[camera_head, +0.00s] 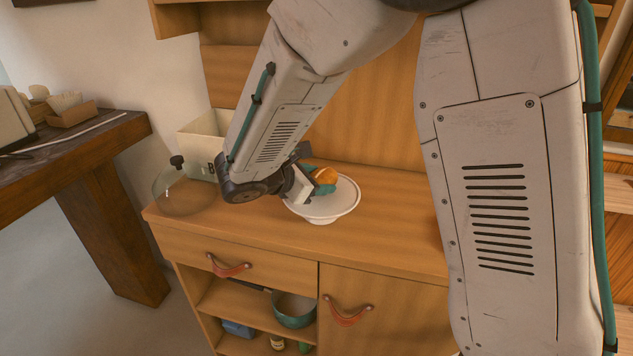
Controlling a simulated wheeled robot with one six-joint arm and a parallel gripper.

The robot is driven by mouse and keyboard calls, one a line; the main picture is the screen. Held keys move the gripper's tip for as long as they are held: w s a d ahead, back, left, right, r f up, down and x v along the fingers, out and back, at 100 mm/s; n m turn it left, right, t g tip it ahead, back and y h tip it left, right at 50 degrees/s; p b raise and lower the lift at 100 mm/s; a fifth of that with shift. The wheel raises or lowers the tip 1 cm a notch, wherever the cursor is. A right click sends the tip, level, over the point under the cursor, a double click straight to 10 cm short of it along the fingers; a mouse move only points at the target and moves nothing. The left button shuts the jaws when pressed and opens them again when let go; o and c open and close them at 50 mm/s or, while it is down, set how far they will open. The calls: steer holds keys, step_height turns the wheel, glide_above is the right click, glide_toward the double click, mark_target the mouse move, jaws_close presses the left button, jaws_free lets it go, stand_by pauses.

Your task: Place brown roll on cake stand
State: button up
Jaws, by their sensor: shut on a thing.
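A white cake stand (346,200) stands on the wooden cabinet top. My gripper (322,178) is over the stand's plate, with its teal fingers shut on the brown roll (326,174). The roll is orange-brown and shows at the fingertips above the plate. I cannot tell whether the roll touches the plate. My wrist hides the left part of the stand.
A clear glass dome (183,192) with a dark knob stands left of the stand, near my forearm. A cream box (205,136) is behind it. The cabinet top (395,228) is clear to the right. A teal bowl (294,309) sits on the shelf below.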

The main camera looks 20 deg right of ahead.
steer(key=shift+f, duration=0.4)
steer(key=shift+f, duration=0.15)
steer(key=o, duration=1)
steer(key=shift+c, duration=0.2)
